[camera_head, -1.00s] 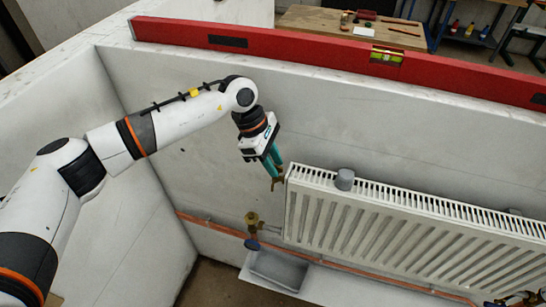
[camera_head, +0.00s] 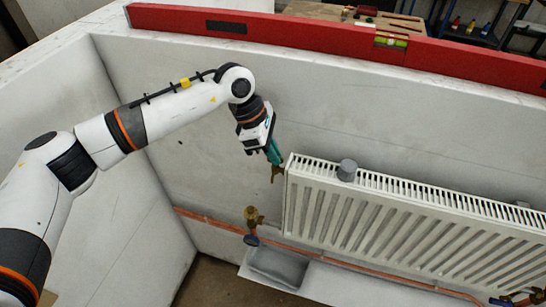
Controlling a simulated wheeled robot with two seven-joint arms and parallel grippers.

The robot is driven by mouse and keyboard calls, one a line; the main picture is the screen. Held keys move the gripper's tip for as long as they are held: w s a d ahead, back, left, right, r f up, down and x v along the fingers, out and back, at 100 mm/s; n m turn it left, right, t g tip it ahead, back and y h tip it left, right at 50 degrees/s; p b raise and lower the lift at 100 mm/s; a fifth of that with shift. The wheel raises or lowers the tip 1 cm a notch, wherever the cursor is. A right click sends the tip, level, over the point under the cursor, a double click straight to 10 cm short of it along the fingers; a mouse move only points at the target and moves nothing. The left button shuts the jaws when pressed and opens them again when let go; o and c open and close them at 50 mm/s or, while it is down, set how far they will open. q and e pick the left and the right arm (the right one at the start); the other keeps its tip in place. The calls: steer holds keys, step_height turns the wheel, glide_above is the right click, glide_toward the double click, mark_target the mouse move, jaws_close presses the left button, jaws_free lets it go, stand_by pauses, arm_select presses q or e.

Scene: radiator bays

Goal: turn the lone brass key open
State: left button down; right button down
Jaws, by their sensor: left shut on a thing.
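The white radiator (camera_head: 400,222) hangs on the pale wall. A small brass key (camera_head: 277,173) shows at its upper left corner, at the tips of my left gripper (camera_head: 275,160). My left gripper has teal fingers, points down and is shut on the key. The fingers are seen nearly edge-on and hide part of the key. How the key meets the radiator's end is too small to tell. My right gripper is not in view.
A brass valve (camera_head: 253,216) with a blue handle sits below left of the radiator, by a copper pipe (camera_head: 300,251). A grey tray (camera_head: 277,268) lies beneath. A red level (camera_head: 300,36) lies along the wall top.

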arm_select(q)
steer(key=n+t+b, duration=0.1)
steer(key=n+b, duration=0.1)
steer(key=b, duration=0.2)
steer(key=n+t+b, duration=0.1)
steer(key=n+b, duration=0.2)
steer(key=b, duration=0.2)
steer(key=n+t+b, duration=0.1)
steer(key=n+b, duration=0.2)
steer(key=b, duration=0.1)
steer(key=shift+s+d+f+y, duration=0.1)
steer(key=shift+s+f+y, duration=0.1)
steer(key=shift+y, duration=0.1)
steer(key=shift+r+n+t+b, duration=0.25)
steer(key=shift+n+b, duration=0.55)
steer(key=shift+b, duration=0.4)
steer(key=c, duration=1.6)
jaws_free()
steer(key=b+v, duration=0.2)
steer(key=v, duration=1)
steer(key=shift+d, duration=0.15)
